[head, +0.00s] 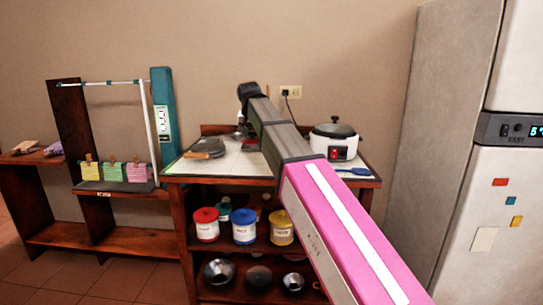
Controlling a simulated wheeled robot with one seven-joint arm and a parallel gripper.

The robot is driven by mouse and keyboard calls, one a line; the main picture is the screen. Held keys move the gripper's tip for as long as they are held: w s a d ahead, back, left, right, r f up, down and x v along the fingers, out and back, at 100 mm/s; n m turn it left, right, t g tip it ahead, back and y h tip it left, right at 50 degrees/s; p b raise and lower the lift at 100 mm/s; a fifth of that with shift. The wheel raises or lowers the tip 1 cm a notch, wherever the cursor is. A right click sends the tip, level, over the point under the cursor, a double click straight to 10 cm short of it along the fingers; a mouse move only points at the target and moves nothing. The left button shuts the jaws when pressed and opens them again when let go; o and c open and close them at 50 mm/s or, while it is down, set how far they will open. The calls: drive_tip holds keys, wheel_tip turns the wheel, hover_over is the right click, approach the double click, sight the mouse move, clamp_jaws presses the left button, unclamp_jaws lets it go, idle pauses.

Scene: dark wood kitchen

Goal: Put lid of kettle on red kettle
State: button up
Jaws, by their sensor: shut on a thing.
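My arm reaches over the white worktop, and its dark wrist bends down at the far end. My gripper (243,124) is small and dark there, low over the back of the worktop. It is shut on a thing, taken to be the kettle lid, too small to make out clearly. A small red patch shows by the fingers; I cannot tell whether it belongs to the lid or the red kettle. The kettle's body is not clearly visible, and my arm hides part of the worktop. I cannot tell whether lid and kettle touch.
A white rice cooker (335,141) stands right of my arm, with a blue utensil (353,171) before it. A dark flat object (205,148) lies at the left. Canisters (244,227) and bowls (219,271) fill the shelves below. A fridge (440,150) stands at the right.

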drive_tip(key=shift+w+a, duration=0.15)
drive_tip(key=shift+a, duration=0.3)
drive_tip(key=w+d+f, duration=0.1)
drive_tip(key=d+f, duration=0.1)
drive_tip(key=d, duration=0.1)
drive_tip(key=w+d+f, duration=0.2)
drive_tip(key=d, duration=0.2)
drive_tip(key=w+d+f, duration=0.1)
drive_tip(key=d+f, duration=0.2)
drive_tip(key=shift+w+d, duration=0.2)
drive_tip(key=shift+w, duration=0.05)
drive_tip(key=shift+f, duration=1.9)
drive_tip(key=o, duration=1)
drive_tip(key=shift+f, duration=0.1)
